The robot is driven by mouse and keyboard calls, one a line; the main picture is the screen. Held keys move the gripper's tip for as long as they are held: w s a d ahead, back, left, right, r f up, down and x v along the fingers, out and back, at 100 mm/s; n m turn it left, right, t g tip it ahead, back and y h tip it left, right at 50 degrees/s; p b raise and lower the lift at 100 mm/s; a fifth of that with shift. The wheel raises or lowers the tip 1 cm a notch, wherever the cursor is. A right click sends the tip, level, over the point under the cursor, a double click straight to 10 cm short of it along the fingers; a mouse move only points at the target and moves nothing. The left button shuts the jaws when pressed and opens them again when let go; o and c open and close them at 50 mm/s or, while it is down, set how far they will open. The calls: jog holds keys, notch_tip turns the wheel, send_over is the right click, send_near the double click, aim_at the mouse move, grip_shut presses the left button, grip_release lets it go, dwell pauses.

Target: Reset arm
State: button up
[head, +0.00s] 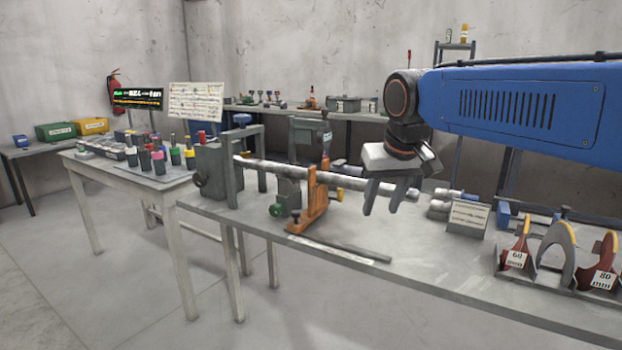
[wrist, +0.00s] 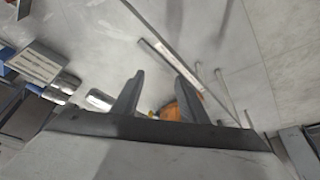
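My gripper (head: 384,198) hangs from the end of my blue arm, at the right of the head view. Its dark fingers point down and stand apart with nothing between them. It is in front of the right end of the long metal bar (head: 345,180), above the workbench (head: 400,262). In the wrist view the two fingertips (wrist: 158,84) also stand apart. Part of the orange stand (wrist: 185,102) shows beyond them. The gripper hides some of the bench behind it.
The orange stand (head: 311,205) and a grey machine block (head: 218,170) carry the bar. A thin rod (head: 340,249) lies along the front edge. Arched gauges (head: 556,256) marked 60 mm and 80 mm stand at the right. A second table (head: 125,175) holds several coloured-top holders.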

jog(key=s+d+f+m, duration=0.1)
jog(key=s+d+f, duration=0.5)
jog(key=s+f, duration=0.4)
jog(key=s+d+f, duration=0.7)
jog(key=s+f, duration=0.2)
jog(key=s, duration=0.4)
jog(key=shift+s+d+f+m+h, duration=0.3)
jog(key=shift+s+f+m+h, duration=0.05)
jog(key=shift+s+m+h, duration=0.05)
